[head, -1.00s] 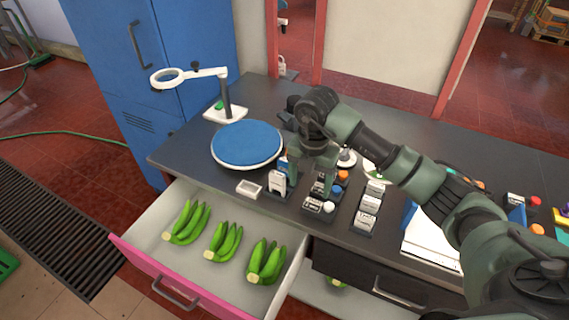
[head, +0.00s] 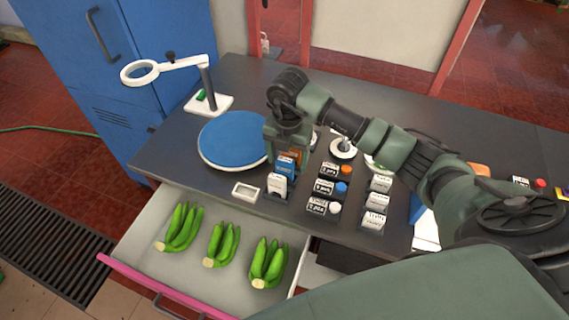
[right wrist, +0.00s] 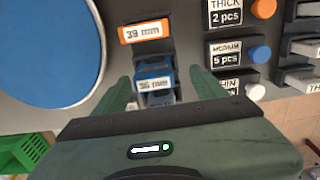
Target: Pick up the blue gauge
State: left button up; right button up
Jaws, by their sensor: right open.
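The blue gauge (head: 285,164) stands upright on the counter between an orange gauge (head: 296,155) behind it and a white gauge (head: 277,187) in front. In the right wrist view the blue gauge (right wrist: 156,84) carries a white label that seems to read 36 mm. My right gripper (right wrist: 161,78) is open, with one finger on each side of the blue gauge; I cannot tell whether they touch it. In the head view my right gripper (head: 284,146) hides the gauge's upper part. My left gripper is not in view.
Labelled blocks with coloured knobs (head: 327,187) stand right of the gauges. A round blue mat (head: 233,139) and a magnifier stand (head: 207,100) are to the left. An open drawer (head: 150,212) with green banana bunches (head: 221,244) juts out in front.

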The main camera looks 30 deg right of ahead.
aim_at(285, 168)
jog(key=f, duration=0.1)
jog(key=f+p, duration=0.1)
jog(key=f, duration=0.2)
jog(key=shift+w+a, duration=0.25)
jog(key=shift+w, duration=0.05)
jog(key=shift+f+p, duration=0.2)
jog(key=shift+p, duration=0.1)
jog(key=c, duration=1.4)
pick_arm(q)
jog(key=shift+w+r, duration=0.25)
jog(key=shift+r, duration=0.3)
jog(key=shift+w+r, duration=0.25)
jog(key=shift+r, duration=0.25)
pick_arm(e)
jog(key=shift+o, duration=0.3)
